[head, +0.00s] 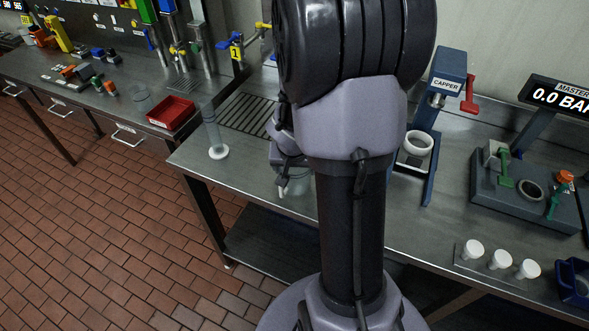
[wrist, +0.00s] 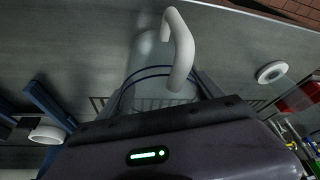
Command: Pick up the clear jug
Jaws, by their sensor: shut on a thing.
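The clear jug (wrist: 147,55) shows in the wrist view as a faint see-through body with dark blue bands and a white curved handle. My gripper (wrist: 163,84) has its fingers on either side of the jug and is shut on it. In the head view, the jug (head: 299,186) is mostly hidden behind my arm, and only a faint part shows near the bench's front edge. My gripper (head: 283,188) is also partly hidden there. I cannot tell whether the jug touches the bench.
A clear cylinder on a white base (head: 218,152) stands left of my gripper on the steel bench (head: 425,205). A drain grate (head: 250,113) lies behind. The capper (head: 440,95) with a white cup (head: 416,147) stands right. A red tray (head: 172,112) sits on the left bench.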

